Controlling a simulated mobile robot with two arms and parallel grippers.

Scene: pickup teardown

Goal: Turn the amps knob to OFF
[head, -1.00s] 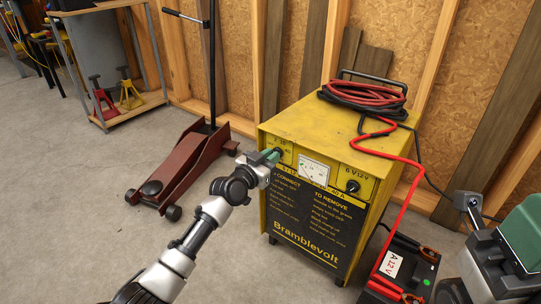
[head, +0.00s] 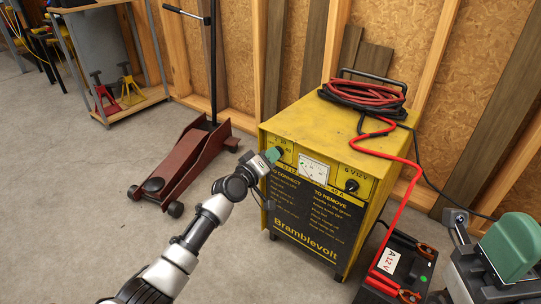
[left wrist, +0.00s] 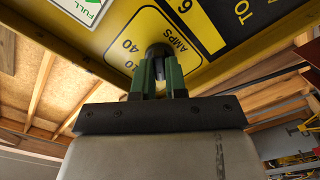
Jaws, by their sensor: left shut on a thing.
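The amps knob (left wrist: 158,50) is a dark round knob on the yellow front panel of the Bramblevolt charger (head: 330,160). The wrist view shows the printed AMPS label and the numbers 10 and 40 around it. My left gripper (left wrist: 158,72) has its green fingers shut on the knob from either side. In the head view my left gripper (head: 272,156) covers most of the upper-left dial. The knob's pointer and the OFF mark are hidden or too small to read.
A meter (head: 313,169) and a second black knob (head: 352,186) sit right of the gripper. Red and black cables (head: 365,93) lie coiled on top. A battery (head: 410,262) stands at right, near my right arm's green-tipped end (head: 511,248). A red floor jack (head: 185,165) stands left.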

